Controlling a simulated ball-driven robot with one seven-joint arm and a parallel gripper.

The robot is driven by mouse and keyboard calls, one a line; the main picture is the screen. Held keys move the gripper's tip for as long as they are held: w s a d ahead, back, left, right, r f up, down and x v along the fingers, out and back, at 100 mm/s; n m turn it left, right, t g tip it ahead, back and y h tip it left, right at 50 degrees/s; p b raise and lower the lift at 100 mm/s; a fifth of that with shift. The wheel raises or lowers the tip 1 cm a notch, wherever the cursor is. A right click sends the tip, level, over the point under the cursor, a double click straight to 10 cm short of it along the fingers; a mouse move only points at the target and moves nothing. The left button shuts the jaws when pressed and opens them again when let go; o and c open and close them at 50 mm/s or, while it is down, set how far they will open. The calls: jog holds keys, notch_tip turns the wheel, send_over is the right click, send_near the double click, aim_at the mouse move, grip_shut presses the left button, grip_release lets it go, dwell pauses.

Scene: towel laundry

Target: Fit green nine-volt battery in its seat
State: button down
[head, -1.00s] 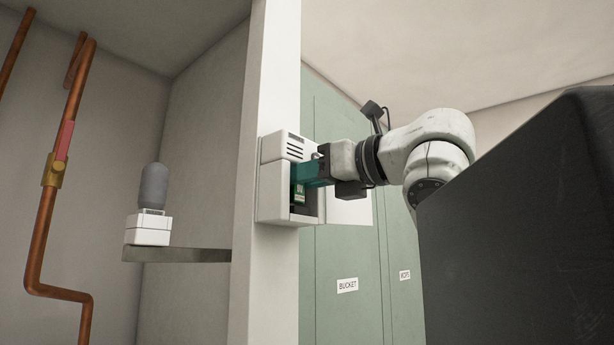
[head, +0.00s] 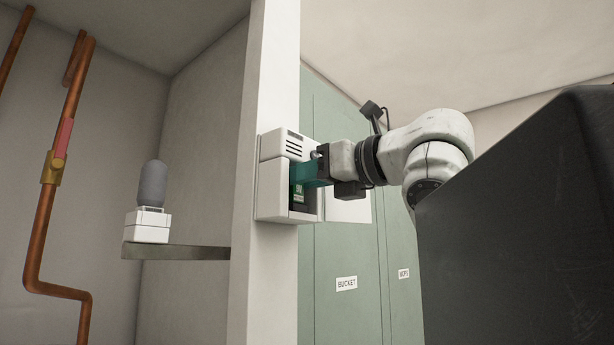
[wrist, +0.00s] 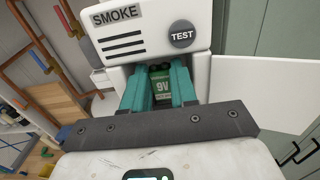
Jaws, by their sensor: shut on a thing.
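The green nine-volt battery (head: 299,190) is in the open lower bay of the white smoke alarm (head: 270,187) on the wall post. In the wrist view the battery (wrist: 161,82) shows "9V" between the teal fingers of my gripper (wrist: 161,92). My gripper (head: 299,176) is shut on the battery's sides, reaching in from the right. The battery looks upright. Its far end and the contacts of the seat are hidden, so I cannot tell whether it is fully seated. The smoke alarm also fills the upper middle of the wrist view (wrist: 150,35), with its TEST button.
The alarm's white door (wrist: 258,100) hangs open to the right. Left of the post are a shelf (head: 180,252) with a white device on it and copper pipes (head: 45,220). Green cupboard doors (head: 345,250) stand behind.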

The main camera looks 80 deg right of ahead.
jog(key=shift+f+b, duration=0.5)
jog(key=shift+f, duration=0.2)
dwell(0.4)
jog(key=c, duration=0.8)
grip_release()
jog(key=b+v, duration=0.2)
jog(key=v, duration=0.8)
jog(key=shift+s+a, duration=0.2)
jog(key=shift+s, duration=0.15)
